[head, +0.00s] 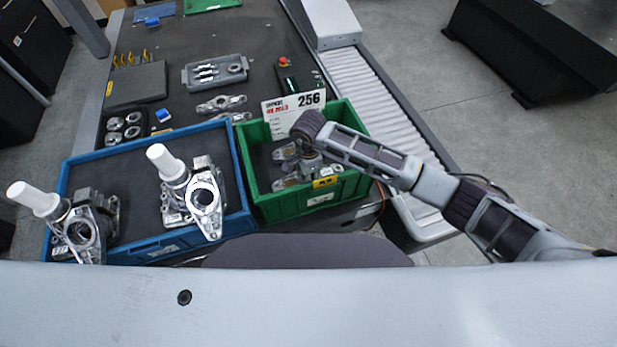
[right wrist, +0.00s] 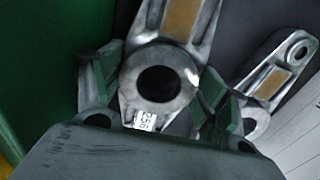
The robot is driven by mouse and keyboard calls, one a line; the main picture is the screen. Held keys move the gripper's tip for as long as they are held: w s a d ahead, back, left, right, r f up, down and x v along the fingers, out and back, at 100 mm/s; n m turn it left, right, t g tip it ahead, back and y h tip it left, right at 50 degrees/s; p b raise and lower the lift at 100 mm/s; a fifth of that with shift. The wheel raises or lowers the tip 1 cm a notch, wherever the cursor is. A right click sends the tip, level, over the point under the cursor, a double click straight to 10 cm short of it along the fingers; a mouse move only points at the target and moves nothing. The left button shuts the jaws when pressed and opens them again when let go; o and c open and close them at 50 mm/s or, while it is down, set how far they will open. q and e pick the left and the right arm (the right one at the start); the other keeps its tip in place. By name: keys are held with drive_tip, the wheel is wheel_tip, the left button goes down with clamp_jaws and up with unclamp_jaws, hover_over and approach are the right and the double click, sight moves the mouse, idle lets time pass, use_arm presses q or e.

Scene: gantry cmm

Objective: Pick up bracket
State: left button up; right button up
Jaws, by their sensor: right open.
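Metal brackets lie in the green bin (head: 262,209); one bracket (head: 286,152) shows left of my right gripper in the head view. My right gripper (head: 312,163) is down inside the bin, partly hidden by its own wrist. In the right wrist view a bracket (right wrist: 160,52) with a round hole, a tan patch and a white "256" label lies between the open green-padded fingers (right wrist: 155,97). I cannot tell whether they touch it. A second bracket (right wrist: 273,80) lies to the right, partly behind the right finger. My left gripper is not in view.
A blue bin (head: 165,246) stands left of the green one and holds metal castings with white cylinders. A "256" card (head: 293,106) stands at the green bin's back. Behind are a grey tray (head: 214,72) and loose parts. A roller conveyor (head: 375,97) runs along the right.

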drive_tip(key=shift+s+f, duration=0.1)
idle(0.3)
drive_tip(key=c, duration=1.2)
drive_tip(key=shift+r, duration=0.25)
drive_tip(key=shift+r+b, duration=0.85)
drive_tip(key=shift+r, duration=4)
